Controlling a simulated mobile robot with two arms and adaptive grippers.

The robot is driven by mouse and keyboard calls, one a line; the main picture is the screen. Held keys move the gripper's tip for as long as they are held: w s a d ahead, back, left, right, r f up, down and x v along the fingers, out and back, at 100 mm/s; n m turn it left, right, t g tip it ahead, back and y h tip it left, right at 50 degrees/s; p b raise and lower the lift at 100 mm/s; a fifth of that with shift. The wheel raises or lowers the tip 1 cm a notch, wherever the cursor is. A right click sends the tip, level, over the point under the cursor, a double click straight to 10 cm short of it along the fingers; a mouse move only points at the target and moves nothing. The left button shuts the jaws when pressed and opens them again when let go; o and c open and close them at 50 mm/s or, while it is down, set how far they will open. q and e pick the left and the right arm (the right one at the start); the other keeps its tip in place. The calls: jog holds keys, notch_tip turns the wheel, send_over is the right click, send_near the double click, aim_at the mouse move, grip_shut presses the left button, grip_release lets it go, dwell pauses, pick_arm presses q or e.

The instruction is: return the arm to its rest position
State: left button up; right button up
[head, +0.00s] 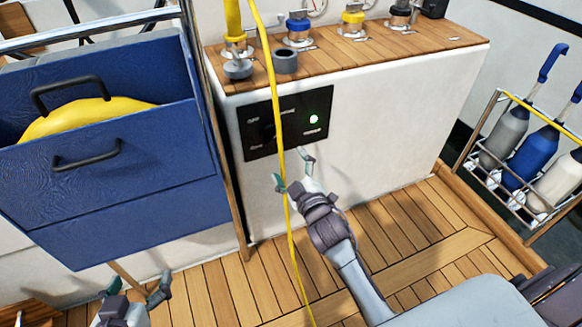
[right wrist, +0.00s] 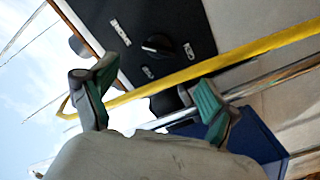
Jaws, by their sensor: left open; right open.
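My right gripper (head: 293,172) is open in front of the white cockpit box, just below the black switch panel (head: 262,143). Nothing is between its fingers that I can make out. In the right wrist view the open fingers of the right gripper (right wrist: 155,98) show, with the black panel (right wrist: 150,40) and its dark knob beyond. A yellow line (head: 278,110) hangs down past the panel and passes close to this gripper; whether it touches is unclear. My left gripper (head: 136,287) is open at the bottom left, below the blue drawer unit, and looks empty.
The blue drawer unit (head: 130,210) stands left, its open top holding something yellow (head: 75,118). The wood-topped box (head: 390,120) carries several winch-like fittings. A rack with bottle-shaped fenders (head: 530,155) stands right. A green light (head: 314,119) glows on the panel. Slatted floor (head: 400,245) is clear between.

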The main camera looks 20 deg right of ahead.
jog(key=shift+s, duration=0.4)
